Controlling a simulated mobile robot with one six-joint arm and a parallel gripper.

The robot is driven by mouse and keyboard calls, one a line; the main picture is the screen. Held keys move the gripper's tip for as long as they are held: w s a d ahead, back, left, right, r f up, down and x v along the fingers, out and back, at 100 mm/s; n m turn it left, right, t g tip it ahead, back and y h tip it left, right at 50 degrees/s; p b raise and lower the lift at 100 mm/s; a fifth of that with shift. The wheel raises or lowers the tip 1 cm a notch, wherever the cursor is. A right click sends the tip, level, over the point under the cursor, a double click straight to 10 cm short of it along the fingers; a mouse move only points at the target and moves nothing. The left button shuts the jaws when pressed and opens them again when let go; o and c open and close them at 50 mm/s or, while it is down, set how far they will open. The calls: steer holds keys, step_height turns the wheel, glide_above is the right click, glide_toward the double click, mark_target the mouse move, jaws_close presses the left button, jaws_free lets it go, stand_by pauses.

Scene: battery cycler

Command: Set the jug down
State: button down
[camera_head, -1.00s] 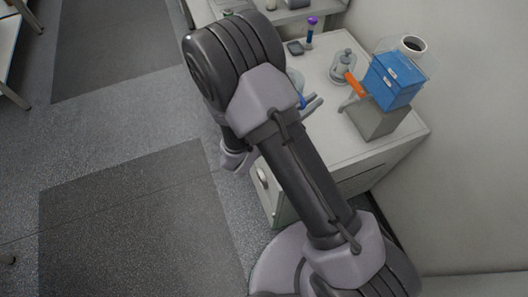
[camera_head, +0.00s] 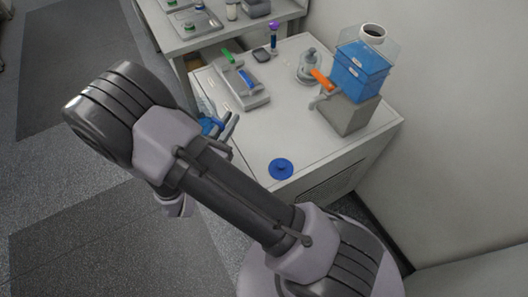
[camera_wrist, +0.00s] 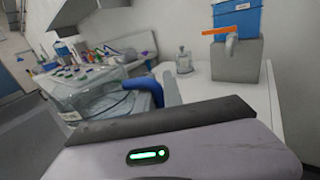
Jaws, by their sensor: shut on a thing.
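The jug (camera_head: 204,106) is clear with a blue handle, and my arm partly hides it in the head view. My gripper (camera_head: 229,124) is shut on the jug's handle, beside the left edge of the white bench (camera_head: 245,135). In the wrist view the clear jug (camera_wrist: 92,97) shows at left and looks tilted, with its blue handle (camera_wrist: 143,86) at my gripper's finger (camera_wrist: 172,90). The jug's base cannot be made out.
A blue disc (camera_head: 281,169) lies near the bench's front. A blue tank (camera_head: 361,72) with an orange lever (camera_head: 323,79) stands on a grey block (camera_head: 350,114). A glass vessel (camera_head: 309,68) and a grey device (camera_head: 241,86) stand farther back. The bench's middle is clear.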

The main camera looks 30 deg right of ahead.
steer(key=s+d+f+m+g+h+b, duration=0.15)
steer(key=s+d+g, duration=0.25)
steer(key=s+d, duration=0.45)
steer(key=s+d+f+m+g+h+p, duration=0.1)
steer(key=s+d+f+m+g+h, duration=0.3)
steer(key=s, duration=0.8)
steer(key=w+f+b, duration=0.1)
steer(key=w+b, duration=0.2)
steer(key=w, duration=0.2)
steer(key=w+f+y+b, duration=0.1)
steer(key=w+b, duration=0.2)
steer(key=w, duration=0.2)
steer(key=w+d+f+t+y+b, duration=0.1)
steer(key=w+f+b, duration=0.1)
steer(key=w+b, duration=0.2)
steer(key=shift+w+n, duration=0.25)
steer(key=shift+w, duration=0.7)
steer(key=shift+r, duration=0.35)
steer(key=shift+f, duration=0.2)
steer(key=c, duration=1.5)
jaws_free()
